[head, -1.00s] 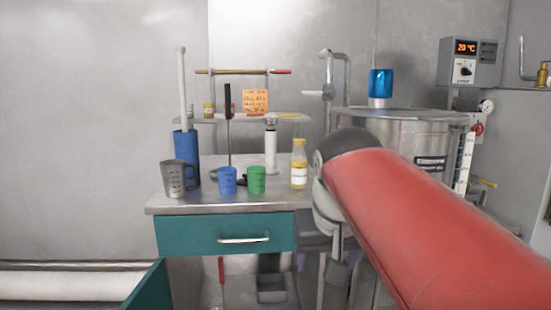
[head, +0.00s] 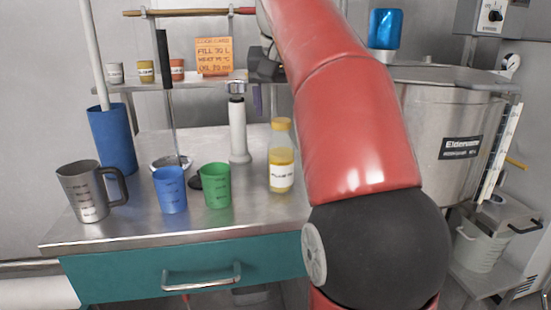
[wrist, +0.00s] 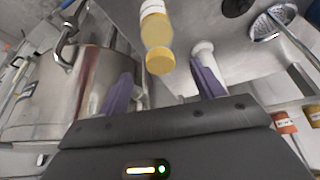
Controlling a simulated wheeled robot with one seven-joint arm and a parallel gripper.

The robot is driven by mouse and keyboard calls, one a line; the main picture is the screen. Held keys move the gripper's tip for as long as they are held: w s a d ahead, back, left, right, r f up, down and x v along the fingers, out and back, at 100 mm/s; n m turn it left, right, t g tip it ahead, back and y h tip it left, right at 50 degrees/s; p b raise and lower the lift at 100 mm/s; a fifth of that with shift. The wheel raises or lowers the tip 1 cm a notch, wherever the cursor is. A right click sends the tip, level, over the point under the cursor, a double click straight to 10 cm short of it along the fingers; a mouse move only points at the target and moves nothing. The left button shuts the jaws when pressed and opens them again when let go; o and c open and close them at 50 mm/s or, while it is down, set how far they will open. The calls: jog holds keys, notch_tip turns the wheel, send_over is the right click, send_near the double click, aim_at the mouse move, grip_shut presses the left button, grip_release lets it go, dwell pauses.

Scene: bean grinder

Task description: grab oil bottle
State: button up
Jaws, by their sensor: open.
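The oil bottle (head: 281,158) stands upright on the metal counter, near its right end. It is clear, with yellow oil, a white label and a yellow cap. In the wrist view the bottle (wrist: 157,30) shows at top centre, its cap pointing toward my gripper. My gripper (wrist: 164,84) is open and empty, its purple fingers to either side of the cap's line but apart from the bottle. In the head view my gripper (head: 257,98) is above and behind the bottle, mostly hidden by my red arm.
A white-bodied pump or grinder (head: 238,130) stands just left of the bottle. A green cup (head: 216,187), blue cup (head: 171,192) and metal jug (head: 88,195) are further left. A large steel vat (head: 450,120) is right. A shelf (head: 205,80) runs behind.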

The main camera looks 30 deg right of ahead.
aim_at(281, 120)
jog(key=b+x, duration=0.1)
jog(key=x, duration=0.5)
jog(key=shift+w+f+b, duration=0.15)
jog(key=shift+f+b, duration=0.05)
jog(key=shift+b, duration=0.2)
grip_shut()
